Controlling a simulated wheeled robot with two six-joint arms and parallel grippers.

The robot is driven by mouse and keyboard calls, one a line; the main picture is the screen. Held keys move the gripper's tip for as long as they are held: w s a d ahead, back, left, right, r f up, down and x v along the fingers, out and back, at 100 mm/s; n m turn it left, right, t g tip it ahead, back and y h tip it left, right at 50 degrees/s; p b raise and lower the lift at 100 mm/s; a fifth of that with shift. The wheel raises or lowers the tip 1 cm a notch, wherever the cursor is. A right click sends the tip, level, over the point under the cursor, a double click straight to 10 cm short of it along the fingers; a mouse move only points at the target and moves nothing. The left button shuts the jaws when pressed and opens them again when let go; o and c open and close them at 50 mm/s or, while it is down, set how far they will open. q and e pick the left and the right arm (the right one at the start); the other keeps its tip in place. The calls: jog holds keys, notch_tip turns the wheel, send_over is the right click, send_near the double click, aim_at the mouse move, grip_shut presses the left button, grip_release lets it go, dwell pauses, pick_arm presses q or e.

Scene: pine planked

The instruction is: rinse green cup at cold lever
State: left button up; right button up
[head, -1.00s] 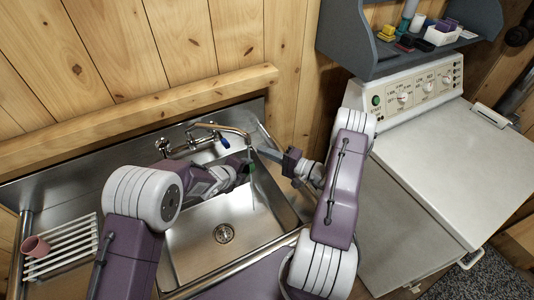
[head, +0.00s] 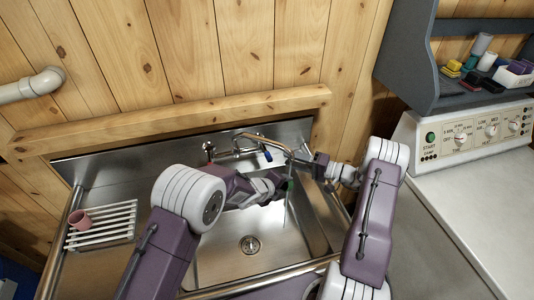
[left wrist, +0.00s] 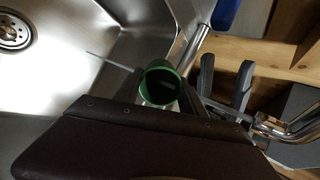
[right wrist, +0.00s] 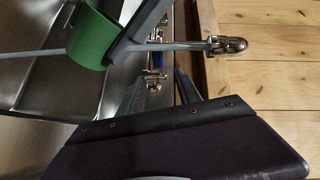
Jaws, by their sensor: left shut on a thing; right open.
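My left gripper (head: 281,184) is shut on the green cup (head: 290,184) below the spout (head: 268,138), over the sink basin. The cup also shows in the left wrist view (left wrist: 151,74), its open mouth visible, and in the right wrist view (right wrist: 92,38). A thin water stream (right wrist: 30,55) runs from the spout, lines up with the cup and shows below it. I cannot tell whether it enters the cup. The blue cold lever (head: 267,155) is beside the spout. My right gripper (head: 310,158) is open and empty, right of the spout tip.
The steel sink (head: 215,265) has a drain (head: 250,245) below the cup. A red-marked lever (head: 209,158) stands left. A pink cup (head: 80,222) lies on the white rack (head: 115,213). A white appliance (head: 470,190) and grey shelf (head: 405,60) stand right.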

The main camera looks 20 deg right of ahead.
aim_at(266, 151)
jog(key=x, duration=1)
jog(key=shift+w+a, duration=0.1)
grip_shut()
jog(key=shift+f, duration=0.1)
dwell(0.8)
